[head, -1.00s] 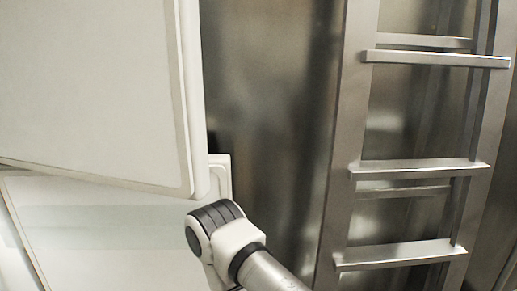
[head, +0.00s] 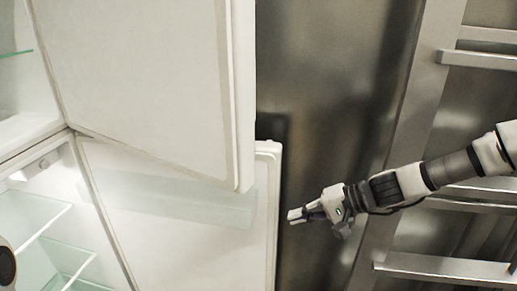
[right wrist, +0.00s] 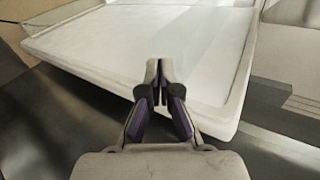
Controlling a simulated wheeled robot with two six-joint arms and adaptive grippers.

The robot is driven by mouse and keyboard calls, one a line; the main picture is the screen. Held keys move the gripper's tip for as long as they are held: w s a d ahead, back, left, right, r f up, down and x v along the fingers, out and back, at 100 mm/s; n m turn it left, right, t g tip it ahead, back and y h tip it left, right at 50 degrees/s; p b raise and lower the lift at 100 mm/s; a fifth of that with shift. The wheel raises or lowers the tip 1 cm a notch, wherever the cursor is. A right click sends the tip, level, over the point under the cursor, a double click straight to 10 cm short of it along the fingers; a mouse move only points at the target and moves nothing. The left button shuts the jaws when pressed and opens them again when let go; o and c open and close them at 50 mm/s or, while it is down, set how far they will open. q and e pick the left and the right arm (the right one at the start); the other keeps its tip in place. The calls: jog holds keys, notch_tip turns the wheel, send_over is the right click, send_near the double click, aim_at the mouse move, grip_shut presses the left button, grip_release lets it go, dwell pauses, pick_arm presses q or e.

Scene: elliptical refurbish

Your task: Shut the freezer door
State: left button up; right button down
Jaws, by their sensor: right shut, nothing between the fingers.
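A white fridge-freezer stands with both doors open; the pictures do not mark which is the freezer door. The upper door (head: 145,80) hangs wide open, its inner face showing. The lower door (head: 180,245) is also open below it, with a translucent bin across its inner face. My right gripper (head: 290,216) is shut and empty, just right of the lower door's free edge. In the right wrist view, the closed fingertips (right wrist: 159,68) overlap a rimmed white door panel (right wrist: 110,40); contact is unclear. My left gripper is out of view.
The lower compartment has glass shelves (head: 45,222), and part of the upper compartment (head: 20,90) shows at left. A dark metallic wall (head: 310,100) stands behind the doors. A metal ladder-like rack (head: 420,110) stands at right, behind my right arm.

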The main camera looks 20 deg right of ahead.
aim_at(255, 152)
notch_tip(255, 152, up, 16)
jog(key=w+d+r+t+y, duration=0.1)
jog(key=d+t+y, duration=0.1)
jog(key=t+y, duration=0.25)
jog(key=shift+g+y, duration=0.25)
jog(key=p+x, duration=0.1)
jog(key=x, duration=0.2)
jog(key=s+a+p+x, duration=0.1)
jog(key=x, duration=0.3)
jog(key=s+p+x, duration=0.1)
jog(key=p+x, duration=0.1)
jog(key=x, duration=0.2)
jog(key=shift+w+a+f, duration=0.1)
jog(key=shift+a+f, duration=0.1)
jog(key=shift+a, duration=0.1)
jog(key=shift+s+a, duration=0.2)
jog(key=shift+s, duration=0.35)
jog(key=shift+w+f, duration=0.1)
jog(key=shift+w+f, duration=0.1)
jog(key=shift+w, duration=0.05)
